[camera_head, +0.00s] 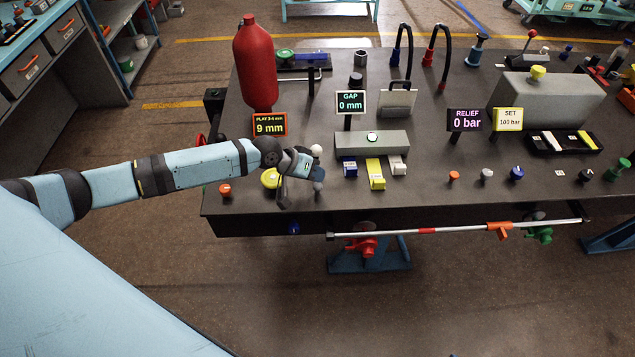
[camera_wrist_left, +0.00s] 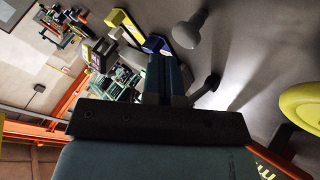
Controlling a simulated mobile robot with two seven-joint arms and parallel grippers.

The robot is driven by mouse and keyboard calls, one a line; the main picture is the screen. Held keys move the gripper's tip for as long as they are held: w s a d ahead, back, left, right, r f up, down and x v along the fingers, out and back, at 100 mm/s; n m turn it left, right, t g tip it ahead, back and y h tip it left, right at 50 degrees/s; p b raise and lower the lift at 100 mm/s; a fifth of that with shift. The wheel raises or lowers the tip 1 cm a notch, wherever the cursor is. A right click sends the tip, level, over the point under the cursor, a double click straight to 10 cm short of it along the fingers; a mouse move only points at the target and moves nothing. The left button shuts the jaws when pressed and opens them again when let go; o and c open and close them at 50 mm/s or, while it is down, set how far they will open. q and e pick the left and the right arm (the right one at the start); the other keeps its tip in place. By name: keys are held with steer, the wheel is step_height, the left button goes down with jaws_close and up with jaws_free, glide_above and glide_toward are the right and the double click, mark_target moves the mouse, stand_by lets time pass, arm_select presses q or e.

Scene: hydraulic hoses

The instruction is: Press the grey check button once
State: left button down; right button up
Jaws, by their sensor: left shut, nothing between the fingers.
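My left gripper (camera_head: 316,180) is shut and empty, low over the front left of the dark workbench (camera_head: 420,212). In the left wrist view its closed fingers (camera_wrist_left: 163,75) point toward a pale grey round-topped knob (camera_wrist_left: 190,32), with a small gap in the picture. A pale round knob (camera_head: 316,150) shows just behind the gripper in the head view. Another grey-white button (camera_head: 487,174) stands at the front right, between an orange and a blue one. No label shows which is the check button. I cannot tell whether the fingers touch anything. My right gripper is not in view.
A yellow button (camera_head: 270,178) is beside the gripper, and an orange button (camera_head: 225,189) is farther left. Blue (camera_head: 350,169), yellow (camera_head: 376,174) and white (camera_head: 397,165) blocks lie to its right. A red cylinder (camera_head: 256,65) and a "9 mm" display (camera_head: 269,124) stand behind.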

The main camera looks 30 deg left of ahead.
mark_target(316, 184)
arm_select(q)
steer(key=shift+r+p, duration=0.45)
step_height(316, 184, up, 3)
steer(key=p, duration=0.3)
steer(key=shift+r, duration=0.2)
steer(key=shift+r+p, duration=0.35)
steer(key=shift+r, duration=0.05)
steer(key=shift+f, duration=0.1)
